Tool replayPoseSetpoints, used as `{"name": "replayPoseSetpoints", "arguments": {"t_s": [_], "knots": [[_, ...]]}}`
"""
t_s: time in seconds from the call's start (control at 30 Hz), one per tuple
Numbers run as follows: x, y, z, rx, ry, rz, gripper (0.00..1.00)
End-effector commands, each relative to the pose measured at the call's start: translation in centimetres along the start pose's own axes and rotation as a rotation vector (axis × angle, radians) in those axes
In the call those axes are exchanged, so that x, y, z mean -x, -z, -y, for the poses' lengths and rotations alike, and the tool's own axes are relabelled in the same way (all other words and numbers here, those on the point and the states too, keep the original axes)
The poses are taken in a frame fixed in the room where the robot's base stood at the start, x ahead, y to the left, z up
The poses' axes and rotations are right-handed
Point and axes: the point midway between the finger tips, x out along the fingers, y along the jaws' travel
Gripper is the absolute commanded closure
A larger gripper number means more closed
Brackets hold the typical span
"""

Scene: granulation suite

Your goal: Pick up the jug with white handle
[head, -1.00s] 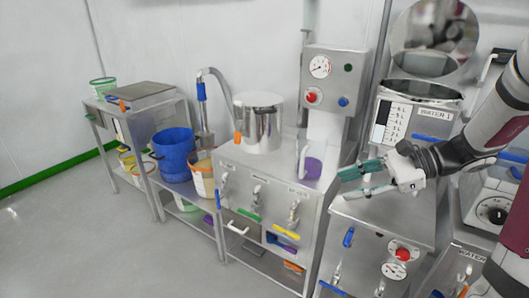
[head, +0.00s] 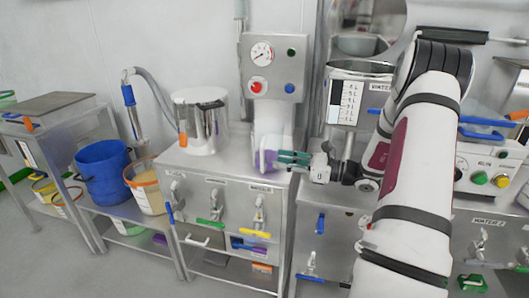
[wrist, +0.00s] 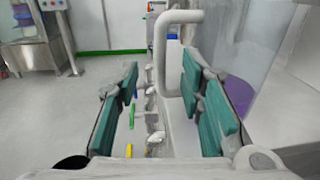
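The jug with the white handle (head: 264,140) stands on the steel cabinet top below the gauge panel. It is clear, with purple at its bottom. In the wrist view its white handle (wrist: 158,52) shows ahead, between the lines of the two fingers, closer to the right one. The clear jug body (wrist: 240,65) is at the right, with purple low down, partly hidden by the right finger. My gripper (head: 292,158) is beside the jug at its lower right in the head view. Its teal fingers (wrist: 165,100) are apart with nothing clamped between them. I cannot tell whether they touch the jug.
A steel pot (head: 200,125) stands left of the jug on the same cabinet (head: 225,172). The gauge panel (head: 274,68) rises behind the jug. A steel vessel with a scale (head: 358,98) stands to the right. Taps line the cabinet's front. Open floor lies in front.

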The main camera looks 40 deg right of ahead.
Motion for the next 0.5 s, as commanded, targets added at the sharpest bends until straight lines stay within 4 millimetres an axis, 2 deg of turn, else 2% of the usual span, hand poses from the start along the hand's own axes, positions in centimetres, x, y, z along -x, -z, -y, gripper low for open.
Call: {"name": "replayPoseSetpoints", "arguments": {"t_s": [0.1,0.37,0.5], "knots": [[-1.4,0.0,0.0,0.001,-0.002,0.000,0.65],[-2.7,-0.3,0.0,0.003,-0.002,-0.001,0.65],[-4.5,-0.9,0.0,0.003,-0.004,0.000,0.65]]}}
